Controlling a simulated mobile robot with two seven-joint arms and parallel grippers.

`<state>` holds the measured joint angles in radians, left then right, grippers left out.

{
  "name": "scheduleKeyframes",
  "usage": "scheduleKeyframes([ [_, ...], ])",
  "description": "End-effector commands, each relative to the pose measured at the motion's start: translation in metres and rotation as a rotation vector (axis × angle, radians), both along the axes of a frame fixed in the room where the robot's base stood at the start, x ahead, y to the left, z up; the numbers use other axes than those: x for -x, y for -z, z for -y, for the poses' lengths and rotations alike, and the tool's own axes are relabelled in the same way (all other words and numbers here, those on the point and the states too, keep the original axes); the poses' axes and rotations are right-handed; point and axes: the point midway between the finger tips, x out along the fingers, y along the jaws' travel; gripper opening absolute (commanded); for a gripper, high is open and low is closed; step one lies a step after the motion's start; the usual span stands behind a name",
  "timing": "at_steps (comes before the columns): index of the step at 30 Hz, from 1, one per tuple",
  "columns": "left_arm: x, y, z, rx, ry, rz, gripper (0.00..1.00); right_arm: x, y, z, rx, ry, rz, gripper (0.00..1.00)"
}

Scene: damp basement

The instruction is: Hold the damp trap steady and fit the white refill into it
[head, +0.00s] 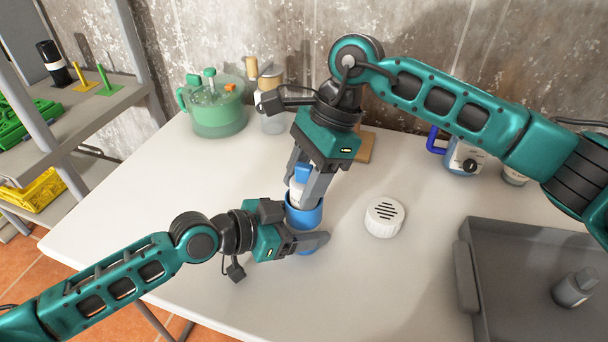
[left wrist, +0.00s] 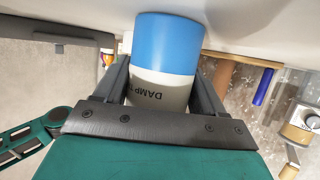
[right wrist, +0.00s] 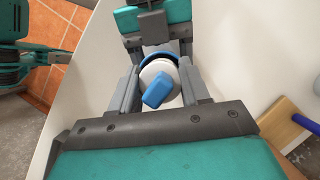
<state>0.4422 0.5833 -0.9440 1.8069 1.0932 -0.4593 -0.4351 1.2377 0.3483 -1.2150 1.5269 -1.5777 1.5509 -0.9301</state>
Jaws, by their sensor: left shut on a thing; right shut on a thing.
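The damp trap (head: 304,216) is a blue tub on the table. In the left wrist view its blue lower part and a white band with upside-down "DAMP" lettering (left wrist: 158,92) show. My left gripper (head: 305,239) is shut around its side. The white refill (head: 297,188) has a blue tab on top. My right gripper (head: 302,186) comes from above and is shut on the refill. In the right wrist view the round white refill and blue tab (right wrist: 160,91) sit at the trap's blue rim (right wrist: 154,54). How deep the refill sits is hidden.
A white slotted cap (head: 385,216) lies on the table to the right. A grey tray (head: 465,275) holding a grey bottle (head: 574,288) stands at front right. A green tank (head: 216,108) and a small jar (head: 271,121) stand at the back. The table's left side is clear.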

Motion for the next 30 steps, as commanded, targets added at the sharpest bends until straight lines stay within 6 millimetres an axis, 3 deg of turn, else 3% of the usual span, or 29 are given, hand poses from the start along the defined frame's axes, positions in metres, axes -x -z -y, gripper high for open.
scheduleKeyframes([
  [2, 0.0, 0.0, 0.0, -0.001, 0.0, 0.0, 0.34, 0.0, 0.0, 0.0, 0.0, 0.0, 0.001, 0.14],
  [3, 0.0, 0.0, 0.0, -0.001, 0.0, 0.0, 0.34, 0.0, 0.001, 0.0, 0.0, 0.0, 0.0, 0.47],
  [11, 0.0, 0.0, 0.0, -0.001, 0.0, 0.0, 0.34, 0.0, 0.0, 0.0, 0.0, 0.0, 0.001, 0.72],
  [20, 0.0, 0.0, 0.0, -0.001, 0.0, 0.0, 0.34, 0.0, -0.003, 0.0, -0.001, 0.0, 0.002, 0.72],
  [26, 0.0, 0.0, 0.0, -0.001, 0.0, 0.0, 0.34, -0.005, -0.032, 0.007, -0.002, 0.002, 0.005, 0.72],
  [30, 0.0, 0.0, 0.0, -0.001, 0.0, 0.0, 0.34, -0.011, -0.062, 0.018, -0.001, 0.003, 0.004, 0.72],
])
